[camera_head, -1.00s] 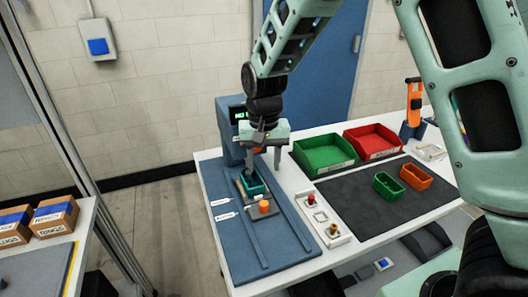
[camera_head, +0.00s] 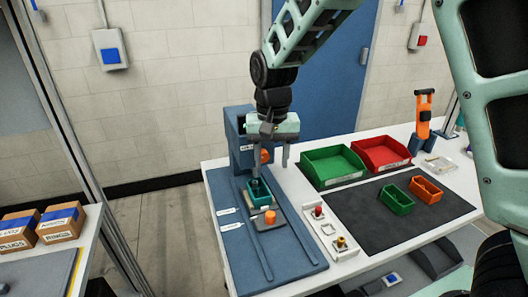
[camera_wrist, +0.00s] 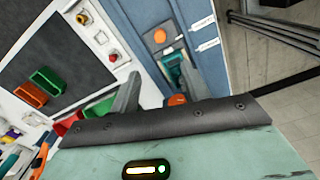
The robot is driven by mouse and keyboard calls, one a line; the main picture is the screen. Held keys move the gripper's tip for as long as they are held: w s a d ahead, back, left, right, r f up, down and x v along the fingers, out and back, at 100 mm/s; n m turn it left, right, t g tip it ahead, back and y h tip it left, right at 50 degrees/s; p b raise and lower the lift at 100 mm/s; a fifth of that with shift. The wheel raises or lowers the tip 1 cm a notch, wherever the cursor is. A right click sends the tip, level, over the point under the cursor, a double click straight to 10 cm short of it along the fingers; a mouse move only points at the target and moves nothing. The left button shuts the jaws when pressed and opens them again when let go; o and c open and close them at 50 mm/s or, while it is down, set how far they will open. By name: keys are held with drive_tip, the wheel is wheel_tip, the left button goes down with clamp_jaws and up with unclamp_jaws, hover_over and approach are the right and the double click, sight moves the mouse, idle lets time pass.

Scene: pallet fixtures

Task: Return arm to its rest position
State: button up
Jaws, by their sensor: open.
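My gripper (camera_head: 268,167) points down above the fixture on the blue board, its two fingers apart with nothing between them. The fingers also show apart in the wrist view (camera_wrist: 158,92). A teal housing (camera_head: 262,198) sits in the fixture below, apart from the fingertips, with a dark shape in its top that I cannot make out. An orange cylinder (camera_head: 270,217) stands just in front of it. In the wrist view the teal housing (camera_wrist: 174,68) shows partly behind a finger.
The blue board (camera_head: 243,263) has a blue upright unit behind it. A green bin (camera_head: 333,184) and a red bin stand at the back right. Small green (camera_head: 397,199) and orange (camera_head: 427,189) trays lie on a dark mat. Boxes (camera_head: 61,222) stand on a left table.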

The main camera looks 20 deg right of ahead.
drive_tip(key=s+a+n, duration=0.2)
drive_tip(key=s+n, duration=0.1)
drive_tip(key=s, duration=0.6)
drive_tip(key=s+a+n+b, duration=0.1)
drive_tip(key=s+n, duration=0.3)
drive_tip(key=s, duration=0.5)
drive_tip(key=s+a+f+n+b, duration=0.1)
drive_tip(key=s+a+n, duration=0.2)
drive_tip(key=s, duration=0.6)
drive_tip(key=shift+s+a+n+y, duration=0.15)
drive_tip(key=shift+s+n+y, duration=0.15)
drive_tip(key=shift+n, duration=0.1)
